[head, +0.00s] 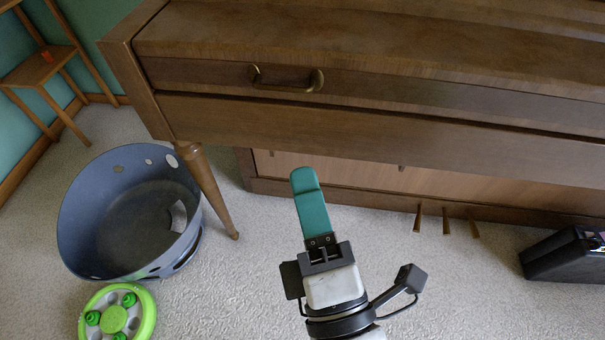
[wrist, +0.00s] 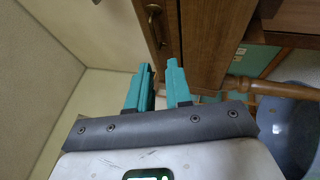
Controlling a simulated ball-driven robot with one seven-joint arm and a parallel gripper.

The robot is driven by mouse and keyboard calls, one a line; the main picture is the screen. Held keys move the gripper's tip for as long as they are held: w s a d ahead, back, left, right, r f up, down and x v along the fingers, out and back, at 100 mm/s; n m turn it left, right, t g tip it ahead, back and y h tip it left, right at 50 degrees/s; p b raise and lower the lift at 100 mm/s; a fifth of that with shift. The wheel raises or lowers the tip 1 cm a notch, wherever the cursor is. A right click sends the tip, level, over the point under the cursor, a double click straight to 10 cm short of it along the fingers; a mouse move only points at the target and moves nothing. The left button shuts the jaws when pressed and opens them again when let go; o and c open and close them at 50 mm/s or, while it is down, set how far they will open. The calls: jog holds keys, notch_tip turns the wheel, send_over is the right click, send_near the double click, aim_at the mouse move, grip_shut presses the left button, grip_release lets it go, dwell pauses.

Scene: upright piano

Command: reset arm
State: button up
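My gripper (head: 308,180) has two teal fingers and is raised in front of the brown upright piano (head: 350,122) in the head view. From the head, the fingers overlap and look like one. In the wrist view my gripper (wrist: 160,66) shows its two fingers apart with a gap between them and nothing held. The piano's wood (wrist: 200,35) shows beyond the fingertips in the wrist view. I cannot tell the exact distance from the fingers to the piano.
A blue-grey round bin (head: 80,225) stands on the carpet at left, beside the turned piano leg (head: 207,190). A green and grey disc toy (head: 148,310) lies in front of it. Piano pedals (head: 445,222) and a black case (head: 555,262) are at right. A wooden shelf (head: 35,70) stands at the back left.

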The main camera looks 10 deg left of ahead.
dwell(0.5)
jog(key=w+d+f+m+g+h, duration=0.1)
jog(key=d+f+m+g+h, duration=0.1)
jog(key=d+f+m+h, duration=0.45)
jog(key=w+d+f+m+g+h+p, duration=0.1)
jog(key=w+d+f+m+g+h, duration=0.2)
jog(key=d, duration=0.6)
jog(key=d+f+m+g+h, duration=0.2)
jog(key=d+f+m+h, duration=0.1)
jog(key=d+f+m, duration=0.4)
jog(key=s+d+f+m+g+y+p, duration=0.1)
jog(key=s+d+f+m+g+y, duration=0.1)
jog(key=s+d+f+m+g, duration=0.35)
jog(key=s+d+f+m+g+y+p, duration=0.1)
jog(key=s+d+f+m+g+y, duration=0.1)
jog(key=s+f+g, duration=0.6)
jog(key=s+r+p, duration=0.2)
jog(key=r+p, duration=1.6)
jog(key=s+r+t+p, duration=0.1)
jog(key=s+r+p, duration=0.1)
jog(key=r+p, duration=1.6)
jog(key=shift+a+r+p, duration=0.4)
jog(key=shift+p, duration=0.35)
